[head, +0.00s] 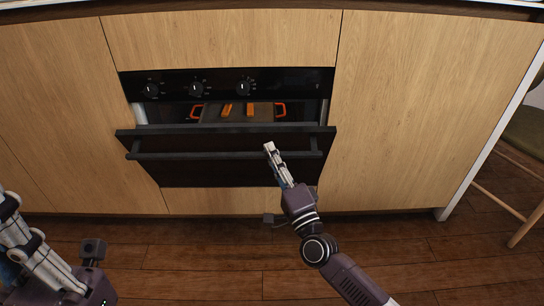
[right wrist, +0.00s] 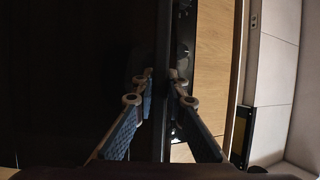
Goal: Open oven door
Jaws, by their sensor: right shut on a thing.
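The black oven door (head: 215,172) is tilted partly open, its top edge leaning out from the oven so that the inside shows above it. A dark bar handle (head: 200,156) runs across its upper front. My right gripper (head: 271,152) is at the right part of the handle. In the right wrist view its two fingers (right wrist: 165,85) lie on either side of the dark handle bar (right wrist: 160,125), shut on it. My left gripper (head: 30,250) is at the lower left, away from the oven; its fingertips do not show clearly.
A tray with orange handles (head: 262,111) is inside the oven. Several knobs sit on the black control panel (head: 290,82). Wooden cabinet fronts (head: 420,110) flank the oven. The wooden floor (head: 200,250) before it is clear. A chair (head: 525,140) stands at the far right.

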